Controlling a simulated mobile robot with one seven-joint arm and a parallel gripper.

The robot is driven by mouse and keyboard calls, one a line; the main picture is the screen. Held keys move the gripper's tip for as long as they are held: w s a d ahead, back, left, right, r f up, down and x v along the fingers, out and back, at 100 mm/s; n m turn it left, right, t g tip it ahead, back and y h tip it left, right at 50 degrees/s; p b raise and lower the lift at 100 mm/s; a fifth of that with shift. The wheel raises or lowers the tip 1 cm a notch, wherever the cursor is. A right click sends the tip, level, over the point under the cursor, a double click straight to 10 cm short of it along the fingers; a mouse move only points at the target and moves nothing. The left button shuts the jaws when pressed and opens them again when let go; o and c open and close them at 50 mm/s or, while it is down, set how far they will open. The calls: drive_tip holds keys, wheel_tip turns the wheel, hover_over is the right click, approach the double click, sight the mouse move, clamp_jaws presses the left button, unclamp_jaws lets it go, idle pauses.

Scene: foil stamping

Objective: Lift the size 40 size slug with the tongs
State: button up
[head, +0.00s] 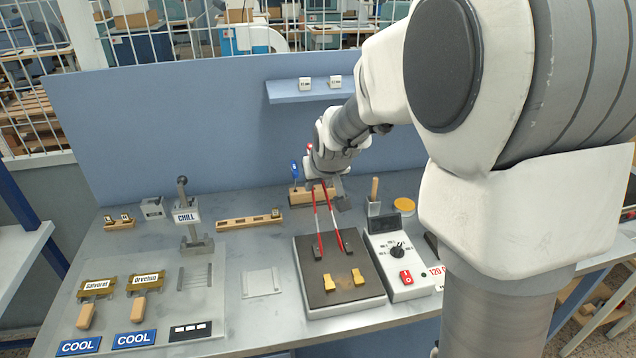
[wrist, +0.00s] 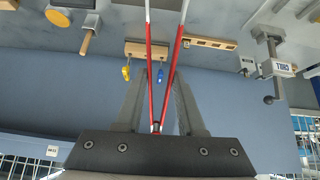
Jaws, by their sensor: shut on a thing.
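My gripper (head: 326,180) is shut on red tongs (head: 335,218), which also show in the wrist view (wrist: 150,75). The tongs' two legs spread apart and point down. Their dark tips are over the back part of the hot plate (head: 312,297), with nothing visible between them; whether they touch it I cannot tell. Two yellow blocks (head: 328,283) and (head: 357,277) lie on the plate in front of the tips. Small brass pieces sit in a short wooden rack (head: 118,222) at the left. I can read no 40 on any piece, so I cannot tell which is the size slug.
A control box (head: 400,262) with a dial and red switch stands right of the plate. A wooden stand (head: 301,196) with coloured-handled tools is behind. The CHILL press (head: 186,216), a long rack (head: 248,220) and COOL labels (head: 134,339) are left.

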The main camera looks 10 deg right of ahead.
wheel_tip(320, 180, down, 10)
drive_tip(key=b, duration=0.7)
drive_tip(key=shift+b, duration=0.3)
idle(0.3)
clamp_jaws()
wheel_tip(320, 180, up, 12)
drive_tip(key=p, duration=0.8)
drive_tip(key=shift+w+a, duration=0.1)
